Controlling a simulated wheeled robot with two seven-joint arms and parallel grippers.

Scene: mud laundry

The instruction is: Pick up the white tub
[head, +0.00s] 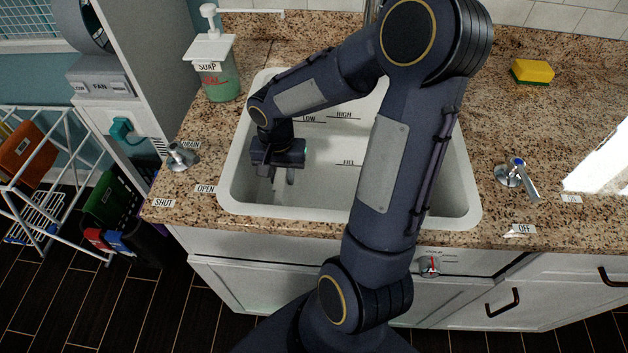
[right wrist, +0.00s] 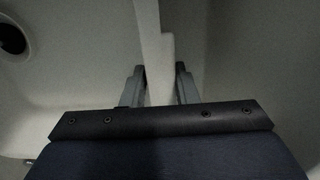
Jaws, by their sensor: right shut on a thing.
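My right gripper (head: 281,174) reaches down into the left part of a large white basin (head: 470,208) set in the counter. In the right wrist view, the two grey fingers of my right gripper (right wrist: 161,76) stand on either side of a thin white upright wall, which I take for the white tub (right wrist: 149,35). The gripper is shut on this wall. In the head view I cannot clearly tell the tub from the white basin, and my arm hides much of the middle. My left gripper is not in view.
A soap dispenser (head: 213,65) stands at the basin's back left. A drain lever (head: 182,156) is at its left and a metal tap handle (head: 518,178) at its right. A yellow sponge (head: 532,72) lies on the counter. A dark round hole (right wrist: 12,38) shows in the wrist view.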

